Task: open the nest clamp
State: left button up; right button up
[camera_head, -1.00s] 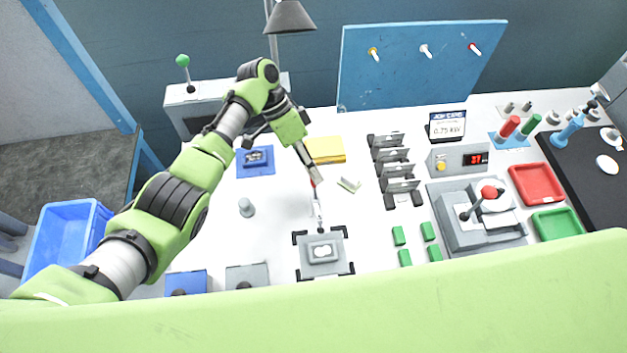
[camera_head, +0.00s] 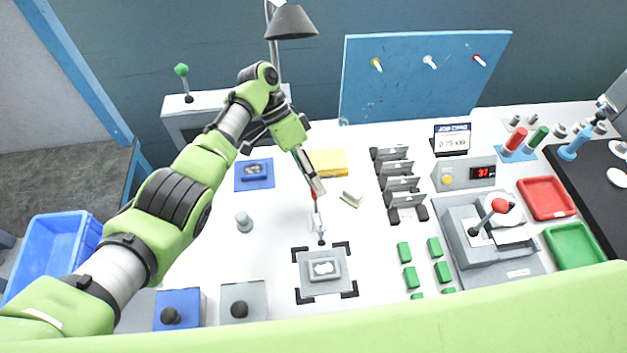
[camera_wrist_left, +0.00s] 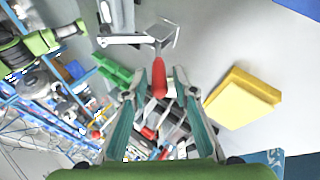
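The nest clamp (camera_head: 319,229) is a small metal toggle clamp at the back edge of the grey nest (camera_head: 342,262). The nest holds a light part (camera_head: 323,268). The clamp's red handle (camera_wrist_left: 158,78) points toward my left gripper in the left wrist view. My left gripper (camera_head: 316,188) comes down over the clamp from behind. In the left wrist view its two teal fingers (camera_wrist_left: 160,94) are spread apart. The handle's end lies between the fingertips in that picture, with space on both sides; I cannot tell its depth. My right gripper is not in view.
A yellow block (camera_head: 327,162) and a small pale block (camera_head: 352,198) lie close to the left gripper. A grey slotted rack (camera_head: 399,180) and several green blocks (camera_head: 404,252) stand to the right. A grey knob (camera_head: 244,222) stands to the left.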

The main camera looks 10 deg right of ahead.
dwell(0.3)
pick_arm(q)
jog(key=v, duration=1.2)
jog(key=shift+c, duration=0.4)
